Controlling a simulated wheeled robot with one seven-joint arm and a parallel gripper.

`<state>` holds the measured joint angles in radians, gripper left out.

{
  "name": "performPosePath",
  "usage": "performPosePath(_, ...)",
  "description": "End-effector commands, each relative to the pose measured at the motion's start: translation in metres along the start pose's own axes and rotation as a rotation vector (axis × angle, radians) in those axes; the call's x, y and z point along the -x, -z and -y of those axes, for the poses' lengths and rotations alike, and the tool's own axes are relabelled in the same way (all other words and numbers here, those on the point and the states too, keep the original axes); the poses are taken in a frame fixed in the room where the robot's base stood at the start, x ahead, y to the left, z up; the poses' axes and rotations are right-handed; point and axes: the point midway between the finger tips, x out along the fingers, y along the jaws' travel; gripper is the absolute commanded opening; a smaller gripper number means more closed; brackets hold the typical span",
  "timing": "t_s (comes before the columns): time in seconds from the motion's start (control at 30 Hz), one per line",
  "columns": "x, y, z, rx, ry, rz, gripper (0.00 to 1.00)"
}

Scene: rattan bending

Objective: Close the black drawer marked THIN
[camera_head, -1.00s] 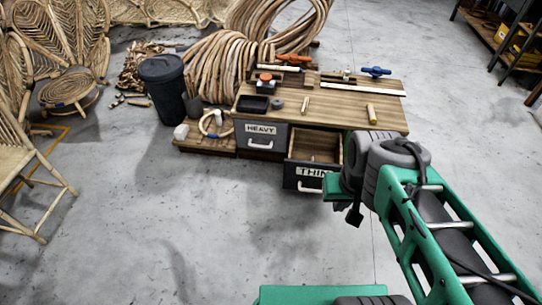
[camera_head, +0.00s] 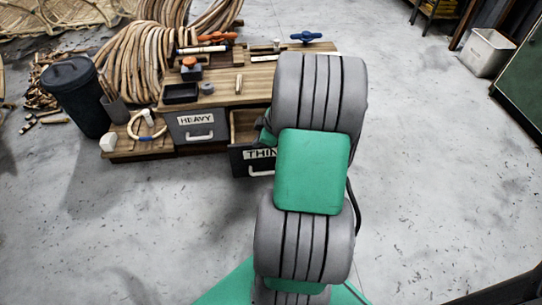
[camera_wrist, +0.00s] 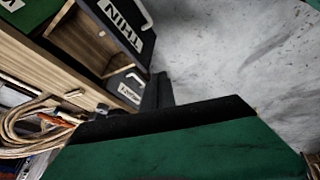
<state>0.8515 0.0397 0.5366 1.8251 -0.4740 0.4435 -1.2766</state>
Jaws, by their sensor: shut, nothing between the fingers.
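The black drawer marked THIN (camera_head: 240,158) stands pulled out of the wooden bench, its open inside showing behind the front panel. My arm hides its right side in the head view. In the wrist view its black front with the THIN label (camera_wrist: 124,20) is at the top, turned on its side, with a pale handle at the upper edge. My gripper (camera_wrist: 158,90) shows as dark fingers below the drawer front in the wrist view. It is shut and empty. I cannot tell whether it touches the drawer. In the head view the fingers are hidden behind my arm.
The drawer marked HEAVY (camera_head: 197,125) is left of THIN and looks shut. The bench top (camera_head: 222,95) holds a black tray, an orange-knobbed tool and other tools. A dark bin (camera_head: 77,95) and rattan coils (camera_head: 150,65) stand left. The floor in front is clear.

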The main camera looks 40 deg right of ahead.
Motion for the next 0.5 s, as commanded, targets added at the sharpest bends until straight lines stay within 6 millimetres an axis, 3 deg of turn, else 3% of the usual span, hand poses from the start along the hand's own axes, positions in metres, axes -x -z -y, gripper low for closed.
performPosePath(0.03,-0.03,-0.046,-0.012,0.033,-0.032,-0.028,0.0)
performPosePath(0.1,-0.045,-0.085,-0.027,0.104,-0.087,-0.06,0.0)
performPosePath(0.2,-0.053,-0.115,-0.038,0.165,-0.141,-0.079,0.0)
performPosePath(0.37,-0.065,-0.121,-0.042,0.19,-0.155,-0.085,0.0)
performPosePath(0.5,-0.092,-0.119,-0.045,0.188,-0.153,-0.083,0.0)
